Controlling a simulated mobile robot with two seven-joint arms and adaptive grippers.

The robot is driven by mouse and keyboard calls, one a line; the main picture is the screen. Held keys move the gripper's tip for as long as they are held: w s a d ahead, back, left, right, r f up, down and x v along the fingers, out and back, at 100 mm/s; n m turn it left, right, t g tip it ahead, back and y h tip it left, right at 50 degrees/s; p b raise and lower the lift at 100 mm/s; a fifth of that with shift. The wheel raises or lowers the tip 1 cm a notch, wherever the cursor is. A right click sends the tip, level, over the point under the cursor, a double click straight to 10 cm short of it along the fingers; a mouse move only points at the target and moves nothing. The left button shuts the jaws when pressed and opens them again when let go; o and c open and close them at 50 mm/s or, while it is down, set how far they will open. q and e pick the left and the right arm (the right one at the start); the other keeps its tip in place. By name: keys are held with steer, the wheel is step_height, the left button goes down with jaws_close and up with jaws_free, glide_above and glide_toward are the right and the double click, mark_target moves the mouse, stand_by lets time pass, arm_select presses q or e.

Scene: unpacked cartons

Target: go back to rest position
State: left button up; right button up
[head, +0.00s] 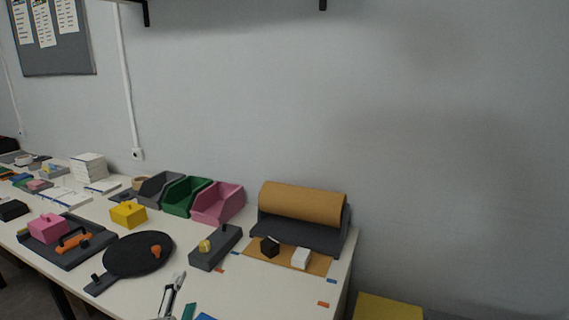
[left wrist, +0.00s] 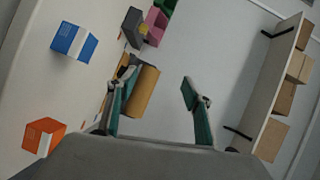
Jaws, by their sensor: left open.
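My left gripper (head: 178,300) shows at the bottom edge of the head view, above the front part of the table; most of its arm is out of frame. In the left wrist view the same gripper (left wrist: 158,84) is open. Its two teal-padded fingers stand wide apart with nothing held between them. A brown roll (left wrist: 143,92) shows behind and beside one finger, apart from the grip as far as I can tell. My right gripper is in neither view.
The white table (head: 270,295) holds a black round board (head: 125,258), pink (head: 222,203) and green (head: 182,196) bins and the roll holder (head: 300,235). Blue (left wrist: 74,41) and orange (left wrist: 44,136) boxes and a shelf (left wrist: 262,95) show in the wrist view.

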arm_select(q)
steer(key=s+a+f+n+g+y, duration=0.2)
steer(key=s+a+f+n+g, duration=0.25)
steer(key=s+a+f, duration=0.55)
steer(key=s+a+f+n+g+y, duration=0.1)
steer(key=s+a+f+n+g, duration=0.35)
steer(key=s+f, duration=0.55)
steer(key=d+f+n+t+h+b, duration=0.1)
steer(key=d+f+t+h+b, duration=0.2)
steer(key=d+f+h, duration=0.4)
steer(key=d+f, duration=0.8)
steer(key=f, duration=0.1)
steer(key=shift+w+d+n, duration=0.2)
steer(key=shift+d+n, duration=0.1)
steer(key=shift+d, duration=0.05)
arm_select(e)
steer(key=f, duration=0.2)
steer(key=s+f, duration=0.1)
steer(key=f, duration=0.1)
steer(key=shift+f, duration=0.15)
